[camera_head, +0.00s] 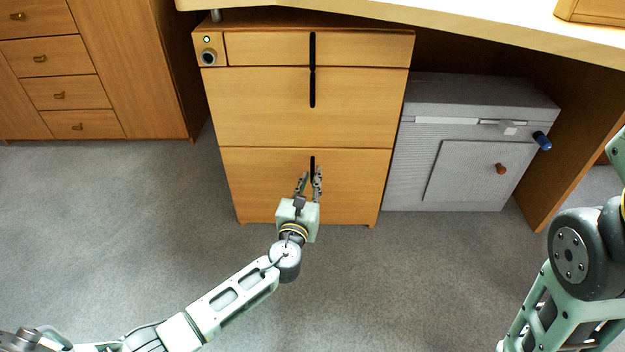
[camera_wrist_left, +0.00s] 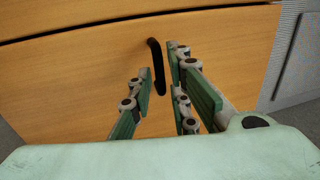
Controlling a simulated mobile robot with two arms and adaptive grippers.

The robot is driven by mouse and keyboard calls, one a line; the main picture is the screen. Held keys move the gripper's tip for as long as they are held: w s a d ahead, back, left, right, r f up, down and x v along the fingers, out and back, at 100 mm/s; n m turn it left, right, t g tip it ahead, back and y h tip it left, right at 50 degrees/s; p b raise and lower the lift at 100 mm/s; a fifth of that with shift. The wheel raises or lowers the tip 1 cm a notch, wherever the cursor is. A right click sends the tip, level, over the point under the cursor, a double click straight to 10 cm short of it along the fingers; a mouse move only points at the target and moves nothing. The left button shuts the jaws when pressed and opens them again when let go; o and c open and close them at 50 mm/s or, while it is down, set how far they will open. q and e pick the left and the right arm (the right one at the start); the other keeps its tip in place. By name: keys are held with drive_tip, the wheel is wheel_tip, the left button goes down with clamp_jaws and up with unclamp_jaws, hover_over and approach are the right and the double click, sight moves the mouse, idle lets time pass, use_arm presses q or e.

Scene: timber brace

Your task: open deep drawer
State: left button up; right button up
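The deep drawer (camera_head: 262,180) is the bottom drawer of the wooden cabinet under the desk, and its front looks flush with the cabinet. It has a black vertical handle (camera_head: 312,164), which also shows in the left wrist view (camera_wrist_left: 156,62). My left gripper (camera_head: 310,178) is in front of this handle with its fingers apart. In the left wrist view the fingers (camera_wrist_left: 164,82) stand on either side of the handle's lower part, with gaps visible. My right arm is at the right edge of the head view; its gripper does not show.
Above are a middle drawer (camera_head: 260,105) and a shallow top drawer (camera_head: 265,49), both shut, with a lock (camera_head: 208,57) at top left. A grey box unit (camera_head: 415,165) stands right of the cabinet. The desk top (camera_head: 450,22) overhangs. The carpet (camera_head: 130,225) in front is clear.

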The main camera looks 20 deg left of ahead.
use_arm(q)
drive_tip(key=shift+w+a+b, duration=0.15)
drive_tip(key=shift+w+b, duration=0.2)
drive_tip(key=shift+w, duration=0.95)
clamp_jaws()
